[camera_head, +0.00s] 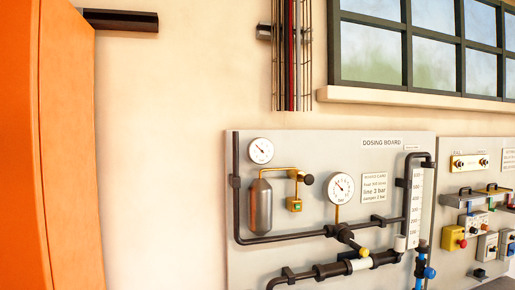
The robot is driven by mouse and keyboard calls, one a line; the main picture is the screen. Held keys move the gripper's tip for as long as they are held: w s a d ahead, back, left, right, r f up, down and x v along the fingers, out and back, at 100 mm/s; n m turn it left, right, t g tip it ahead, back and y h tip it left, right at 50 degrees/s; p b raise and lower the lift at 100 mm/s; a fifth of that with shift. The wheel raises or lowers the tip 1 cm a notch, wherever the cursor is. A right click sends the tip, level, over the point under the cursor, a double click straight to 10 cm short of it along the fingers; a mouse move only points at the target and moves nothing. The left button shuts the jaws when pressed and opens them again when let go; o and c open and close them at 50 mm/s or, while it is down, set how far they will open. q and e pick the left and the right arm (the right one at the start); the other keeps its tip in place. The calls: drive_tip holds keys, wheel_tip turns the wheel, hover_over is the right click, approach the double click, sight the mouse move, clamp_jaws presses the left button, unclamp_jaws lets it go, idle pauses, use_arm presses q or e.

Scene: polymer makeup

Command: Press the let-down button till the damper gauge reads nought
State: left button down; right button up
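The dosing board (320,143) is a grey panel on the wall. A small round white gauge (261,151) sits above a grey damper bottle (261,207); its needle points to the upper left, but its figures are too small to read. Neither of my grippers is in view, and nothing touches the button.
A larger gauge marked bar (340,188) stands right of the button. Dark pipes (290,238) run below, with a yellow-tipped valve (364,252). A second panel (454,146) with control boxes is at the right. An orange upright (60,150) fills the left edge. Bare wall lies between.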

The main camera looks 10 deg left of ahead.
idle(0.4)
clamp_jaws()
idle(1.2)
